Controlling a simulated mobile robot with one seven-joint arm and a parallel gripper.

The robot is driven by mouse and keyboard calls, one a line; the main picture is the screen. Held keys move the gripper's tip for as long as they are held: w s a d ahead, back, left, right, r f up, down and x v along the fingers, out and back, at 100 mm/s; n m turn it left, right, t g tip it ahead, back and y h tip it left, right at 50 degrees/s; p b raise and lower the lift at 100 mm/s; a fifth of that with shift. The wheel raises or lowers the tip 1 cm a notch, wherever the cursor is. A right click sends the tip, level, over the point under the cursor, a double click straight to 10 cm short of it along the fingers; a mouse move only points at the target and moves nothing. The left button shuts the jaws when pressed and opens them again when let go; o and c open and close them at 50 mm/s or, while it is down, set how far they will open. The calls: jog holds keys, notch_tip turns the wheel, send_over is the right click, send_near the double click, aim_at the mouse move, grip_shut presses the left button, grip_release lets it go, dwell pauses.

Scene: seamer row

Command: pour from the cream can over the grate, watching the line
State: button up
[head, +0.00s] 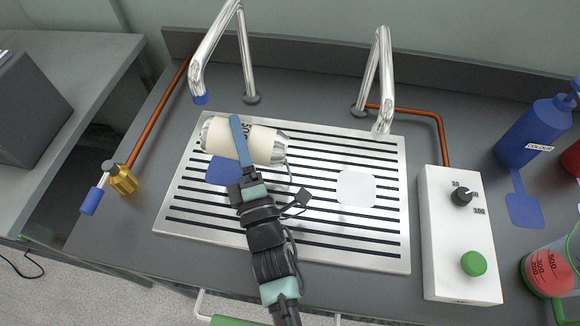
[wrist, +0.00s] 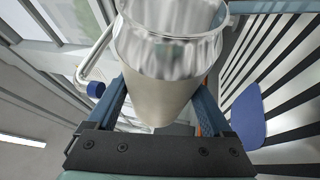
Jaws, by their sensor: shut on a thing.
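The cream can (head: 262,143) lies nearly on its side in the air over the slotted metal grate (head: 330,250). Its bare metal ends point left and right, and part of a printed number shows. My gripper (head: 238,140) is shut around the can's middle, one blue finger across its upper side. In the wrist view the can (wrist: 165,85) fills the space between the fingers, its shiny rim toward the top; its inside is hidden. A thin greenish line hangs by the can's right end; I cannot tell whether it is liquid.
A blue square (head: 222,171) and a white square (head: 356,189) lie on the grate. Two chrome taps (head: 215,45) (head: 385,80) arch behind it. Right are a white control box (head: 450,240) with knob and green button, a blue bottle (head: 535,130) and a marked jug (head: 552,270) with red contents.

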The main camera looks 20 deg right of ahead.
jog(key=shift+s+d+r+m+t+b, duration=0.15)
jog(key=shift+r+m+b, duration=0.1)
jog(key=shift+m+b, duration=0.25)
jog(key=shift+d+r+m+t+b, duration=0.1)
jog(key=shift+r+m+t+b, duration=0.1)
jog(key=shift+m+b, duration=0.3)
